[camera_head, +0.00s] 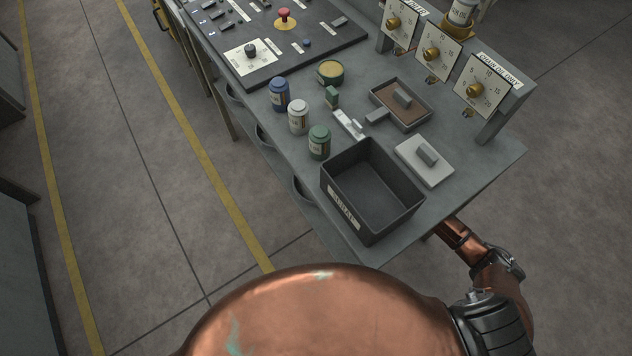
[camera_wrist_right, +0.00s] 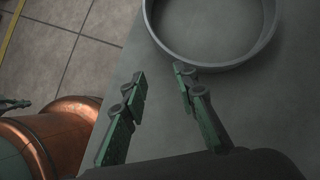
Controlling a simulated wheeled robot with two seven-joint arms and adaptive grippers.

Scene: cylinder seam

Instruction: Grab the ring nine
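In the right wrist view a large grey ring or shallow round rim (camera_wrist_right: 212,62) lies on a grey surface at the top, cut off by the frame. No number shows on it. My right gripper (camera_wrist_right: 160,82) is open and empty, with green fingers; its right fingertip is close to the ring's near edge, and I cannot tell if they touch. In the head view my right arm goes under the table, which hides that gripper.
Several round grey rims, one of them a near rim (camera_head: 303,190), show below the left edge of the table (camera_head: 462,172). On top stand a dark bin (camera_head: 372,190), jars, including a green jar (camera_head: 319,142), a brown tray (camera_head: 401,104) and dial panels.

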